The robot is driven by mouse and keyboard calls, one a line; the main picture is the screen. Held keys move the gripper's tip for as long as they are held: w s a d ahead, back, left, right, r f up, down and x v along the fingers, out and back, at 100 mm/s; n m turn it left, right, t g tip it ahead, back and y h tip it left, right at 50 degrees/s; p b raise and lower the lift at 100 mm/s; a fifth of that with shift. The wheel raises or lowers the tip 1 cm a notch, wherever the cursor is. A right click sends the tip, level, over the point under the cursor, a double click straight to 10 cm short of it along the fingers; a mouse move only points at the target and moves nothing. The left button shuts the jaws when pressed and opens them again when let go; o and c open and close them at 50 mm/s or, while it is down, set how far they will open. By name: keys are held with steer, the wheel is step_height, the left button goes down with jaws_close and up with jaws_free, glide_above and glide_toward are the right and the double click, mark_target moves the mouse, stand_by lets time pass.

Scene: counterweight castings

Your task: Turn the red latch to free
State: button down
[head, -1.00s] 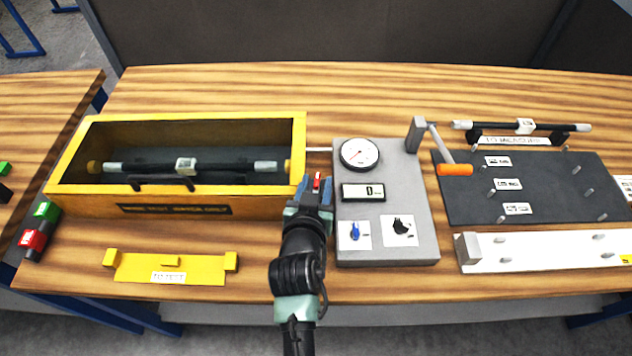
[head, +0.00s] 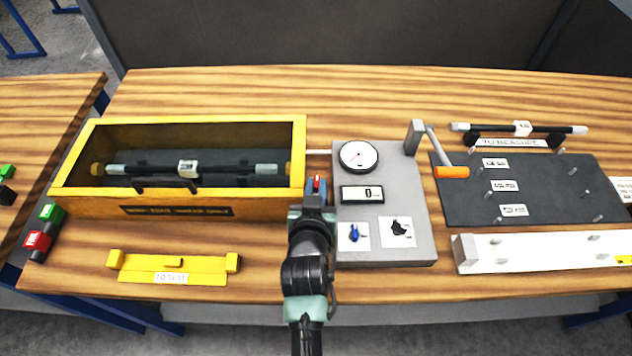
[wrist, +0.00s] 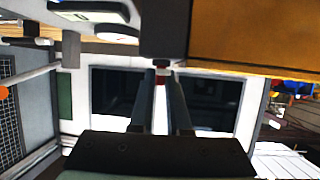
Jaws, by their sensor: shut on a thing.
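The red latch (head: 317,183) is a small red piece at the right front corner of the yellow test box (head: 75,200), beside the grey gauge panel (head: 385,255). My gripper (head: 315,190) is at the latch and shut on it. In the wrist view a small bit of red (wrist: 161,79) shows between the two fingertips, below a dark block. My fingers hide most of the latch, so its exact angle cannot be told.
A black bar (head: 230,168) lies inside the yellow box. The panel carries a dial (head: 358,156), a display and two knobs. An orange-handled lever (head: 452,172) stands right of it. A yellow stand (head: 170,275) lies in front of the box.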

steer(key=shift+f+n+y+p, duration=0.1)
steer(key=shift+n+y+p, duration=0.35)
steer(key=shift+p, duration=0.35)
steer(key=c, duration=0.9)
jaws_free()
steer(key=b+v, duration=0.2)
steer(key=v, duration=1.1)
steer(key=shift+d, duration=0.1)
